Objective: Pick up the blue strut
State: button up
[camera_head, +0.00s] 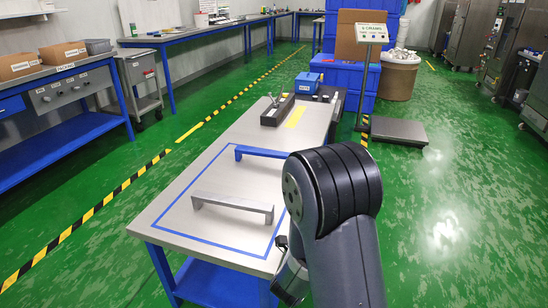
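The blue strut (262,151) lies on the steel table top, near the far edge of the blue taped outline. It is a low bridge-shaped bar, and its right end is close to or behind my arm. A grey strut (232,203) of similar shape stands on the table nearer to me, inside the outline. My arm's large dark joint fills the lower right middle of the view and covers the table's right side. My gripper's fingers are not visible in this view.
The steel table (168,221) has a blue frame. At its far end are a black tray (277,110) with small items, a blue bin (307,82) and a yellow strip (295,117). A floor scale (398,131) stands beyond, right. Green floor is open left and right.

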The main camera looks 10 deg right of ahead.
aim_at(239, 151)
jog(key=i+l+u, duration=0.25)
jog(key=l, duration=0.3)
jog(key=l+u, duration=0.25)
jog(key=l, duration=0.3)
jog(key=i+l+u, duration=0.1)
jog(key=l+u, duration=0.2)
jog(key=l, duration=0.25)
jog(key=i+l+u, duration=0.3)
jog(key=i, duration=0.3)
jog(key=i+l+u, duration=0.35)
jog(key=i+l, duration=0.15)
jog(key=l, duration=0.1)
